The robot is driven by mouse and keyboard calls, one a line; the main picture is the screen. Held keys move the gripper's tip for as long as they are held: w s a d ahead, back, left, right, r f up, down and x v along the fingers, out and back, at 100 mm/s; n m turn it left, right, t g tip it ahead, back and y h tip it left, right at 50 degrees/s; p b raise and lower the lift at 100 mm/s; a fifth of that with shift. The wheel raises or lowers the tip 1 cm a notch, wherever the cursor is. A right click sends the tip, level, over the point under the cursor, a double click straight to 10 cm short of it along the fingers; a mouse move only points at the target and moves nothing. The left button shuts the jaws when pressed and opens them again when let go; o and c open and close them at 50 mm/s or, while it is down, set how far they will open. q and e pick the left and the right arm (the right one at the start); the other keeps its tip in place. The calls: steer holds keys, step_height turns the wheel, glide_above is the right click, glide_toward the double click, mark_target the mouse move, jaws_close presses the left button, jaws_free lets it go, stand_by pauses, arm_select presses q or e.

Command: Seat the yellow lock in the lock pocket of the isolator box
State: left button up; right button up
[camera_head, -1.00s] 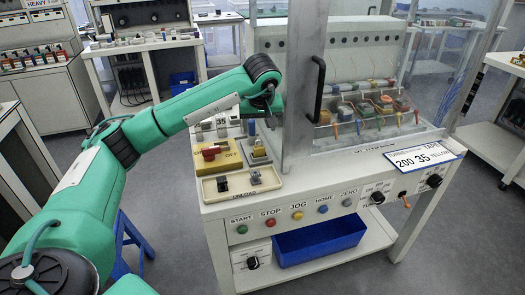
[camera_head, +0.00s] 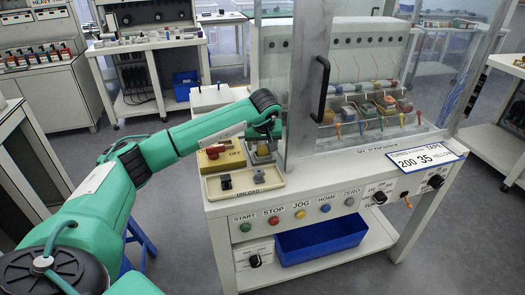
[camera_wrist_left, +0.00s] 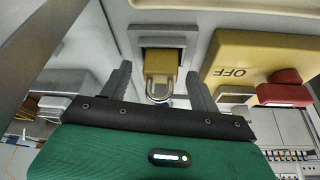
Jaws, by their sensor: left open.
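The yellow lock (camera_wrist_left: 160,64) shows in the left wrist view with its brass body at the dark opening of the grey lock pocket (camera_wrist_left: 163,36). Its shackle points toward my gripper. How deep the body sits in the pocket I cannot tell. My left gripper (camera_wrist_left: 160,82) is open, one finger on each side of the lock, with gaps between. The yellow isolator box (camera_wrist_left: 235,62), marked OFF, has a red switch handle (camera_wrist_left: 284,90) beside the pocket. In the head view my left gripper (camera_head: 268,132) is above the lock area, partly hiding it. My right gripper is not in view.
A cream UNLOAD tray (camera_head: 243,183) with small dark and grey parts lies in front of the box. A clear guard door with a black handle (camera_head: 321,88) stands close to the right. A blue bin (camera_head: 320,238) is on the lower shelf.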

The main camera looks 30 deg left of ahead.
arm_select(q)
steer(key=c, duration=1.1)
steer(key=shift+r, duration=0.15)
steer(key=shift+c, duration=0.2)
